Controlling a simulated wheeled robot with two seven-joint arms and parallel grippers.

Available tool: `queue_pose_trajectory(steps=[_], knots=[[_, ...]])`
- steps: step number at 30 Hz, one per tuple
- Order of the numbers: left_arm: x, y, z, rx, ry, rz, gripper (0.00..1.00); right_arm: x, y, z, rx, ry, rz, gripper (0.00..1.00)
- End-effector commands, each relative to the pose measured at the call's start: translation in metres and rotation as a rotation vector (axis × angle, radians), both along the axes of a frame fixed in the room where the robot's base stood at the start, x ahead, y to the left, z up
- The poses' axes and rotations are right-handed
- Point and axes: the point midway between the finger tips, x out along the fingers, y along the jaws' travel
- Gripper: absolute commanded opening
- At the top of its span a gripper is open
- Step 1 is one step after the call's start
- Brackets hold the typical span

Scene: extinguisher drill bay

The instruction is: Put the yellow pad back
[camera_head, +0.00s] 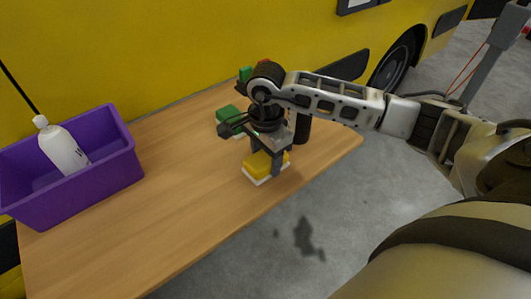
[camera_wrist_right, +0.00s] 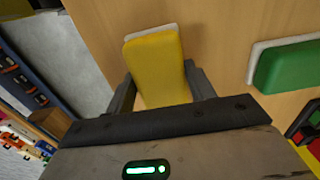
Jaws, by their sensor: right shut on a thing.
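The yellow pad (camera_head: 264,167) has a white underside layer and is near the front right edge of the wooden table. In the right wrist view the yellow pad (camera_wrist_right: 158,70) lies between the two fingers of my right gripper (camera_wrist_right: 160,88). In the head view my right gripper (camera_head: 267,160) points down over the table and is shut on the pad. I cannot tell whether the pad touches the table. My left gripper does not show.
A purple bin (camera_head: 98,179) holding a white bottle (camera_head: 62,147) stands at the table's left. A green pad (camera_head: 228,119) with a white layer lies behind my right gripper; it also shows in the right wrist view (camera_wrist_right: 288,65). The wooden table (camera_head: 165,205) is clear between bin and gripper. A yellow vehicle (camera_head: 150,45) stands behind.

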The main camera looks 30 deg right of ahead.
Motion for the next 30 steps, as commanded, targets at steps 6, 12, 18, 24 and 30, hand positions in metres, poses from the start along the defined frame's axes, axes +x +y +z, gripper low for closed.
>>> queue_pose_trajectory(steps=[6, 12, 18, 24, 30], knots=[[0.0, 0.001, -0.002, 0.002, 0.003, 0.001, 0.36, 0.0, 0.001, -0.001, 0.001, -0.001, 0.001, 0.57], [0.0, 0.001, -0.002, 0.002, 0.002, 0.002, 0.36, 0.0, 0.001, -0.001, 0.001, 0.0, 0.001, 0.76], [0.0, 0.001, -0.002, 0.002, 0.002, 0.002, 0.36, 0.0, 0.001, 0.001, 0.001, -0.002, 0.001, 0.76], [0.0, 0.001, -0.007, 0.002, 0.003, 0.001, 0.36, 0.002, 0.0, 0.028, 0.001, -0.007, 0.002, 0.76], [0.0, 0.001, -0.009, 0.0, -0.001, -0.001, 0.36, 0.002, 0.0, 0.072, 0.001, -0.009, 0.001, 0.76]])
